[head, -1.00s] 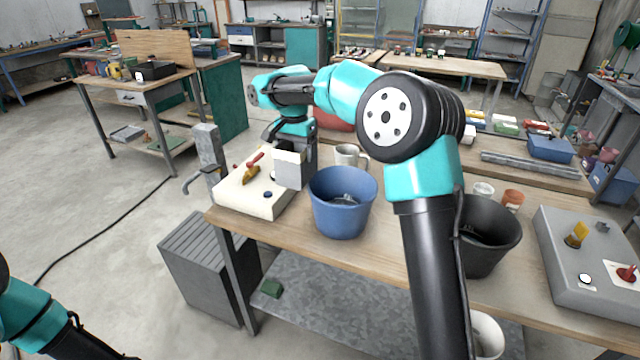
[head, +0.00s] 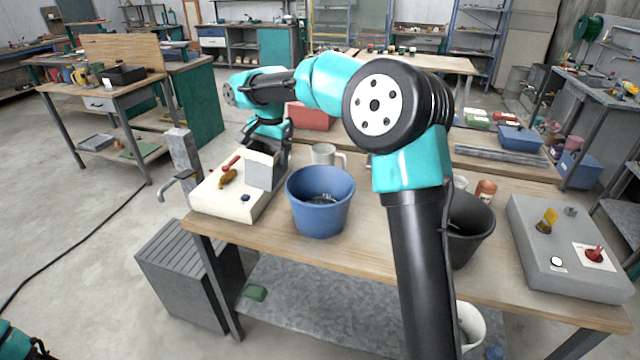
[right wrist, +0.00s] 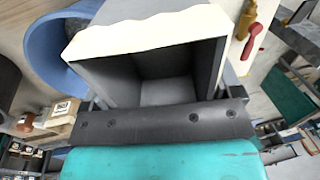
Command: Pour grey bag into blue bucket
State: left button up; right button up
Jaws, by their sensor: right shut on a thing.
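The grey bag (head: 262,171) is an open-topped bag with a pale torn rim. My right gripper (head: 268,148) is shut on it and holds it over the right part of the cream control box, left of the blue bucket. In the right wrist view the bag (right wrist: 160,75) fills the middle, and its visible inside looks empty. The blue bucket (head: 320,208) stands upright on the workbench with some dark content inside. Its rim (right wrist: 50,60) shows at the left of the right wrist view, beside the bag. My left gripper is out of view; only a bit of that arm shows at the lower left.
The cream control box (head: 222,198) with red and yellow levers sits at the bench's left end. A pale mug (head: 326,155) stands behind the bucket. A black bucket (head: 468,228) and a grey control box (head: 570,255) stand to the right on the workbench (head: 375,255).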

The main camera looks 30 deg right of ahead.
jog(key=w+d+t+y, duration=0.25)
jog(key=w+d, duration=0.25)
jog(key=d, duration=0.5)
jog(key=s+a+r+t+y, duration=0.1)
jog(key=s+a+t, duration=0.1)
jog(key=s+a, duration=0.6)
jog(key=w+d+f+t+y, duration=0.1)
jog(key=w+d+f, duration=0.1)
jog(key=w+d, duration=0.4)
jog(key=d, duration=0.3)
jog(key=shift+w+d+f, duration=0.2)
jog(key=shift+d+f, duration=0.1)
jog(key=shift+d, duration=0.05)
jog(key=shift+s+d+f+t+y, duration=0.15)
jog(key=shift+f+t+y, duration=0.5)
jog(key=shift+t+y, duration=0.35)
jog(key=shift+s+d+f+t+y, duration=0.15)
jog(key=shift+f+t+y, duration=0.45)
jog(key=shift+t+y, duration=0.3)
jog(key=shift+s+d+r+t+y, duration=0.25)
jog(key=shift+s+d+t+y, duration=0.3)
jog(key=shift+s+d+y, duration=0.15)
dwell(0.5)
jog(key=shift+s+d+f+t+y, duration=0.15)
jog(key=shift+s+f+t+y, duration=0.1)
jog(key=shift+f+t+y, duration=0.4)
dwell(0.4)
jog(key=shift+s+d+r+t+y, duration=0.15)
jog(key=shift+r+t+y, duration=0.15)
jog(key=shift+t, duration=0.25)
